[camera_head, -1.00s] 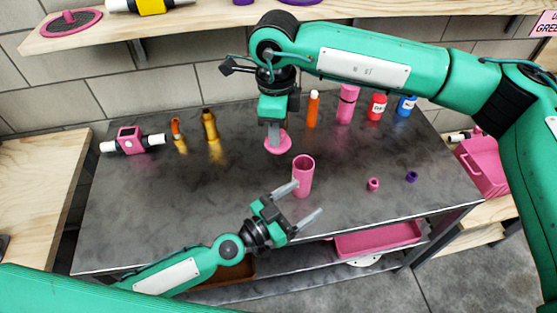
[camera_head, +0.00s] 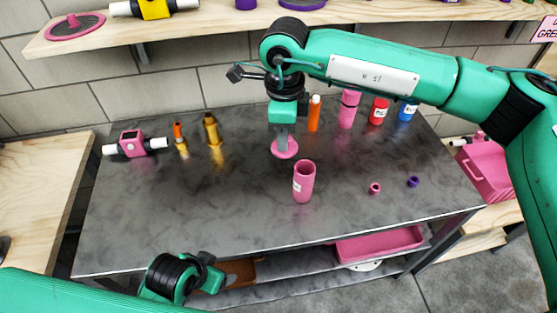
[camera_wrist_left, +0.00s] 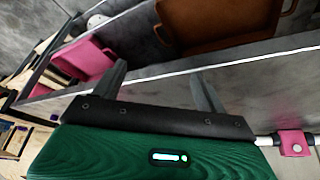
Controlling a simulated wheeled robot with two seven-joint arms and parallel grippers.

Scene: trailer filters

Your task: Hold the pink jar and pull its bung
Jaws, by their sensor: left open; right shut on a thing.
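My right gripper (camera_head: 284,143) points down behind the jar, shut on the pink bung (camera_head: 285,150), a round disc held apart from the jar and above the table. My left gripper is at the table's front left edge in the head view, its wrist (camera_head: 185,275) showing and its fingers mostly hidden there. In the left wrist view its two fingers (camera_wrist_left: 160,88) are spread with nothing between them.
Orange (camera_head: 314,114), pink (camera_head: 348,108), red (camera_head: 379,111) and blue (camera_head: 407,110) containers stand at the back. Small pink (camera_head: 375,188) and purple (camera_head: 413,181) rings lie right. Amber bottles (camera_head: 212,129) and a pink fitting (camera_head: 131,144) stand left. A pink tray (camera_head: 380,243) sits below. The front left tabletop is clear.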

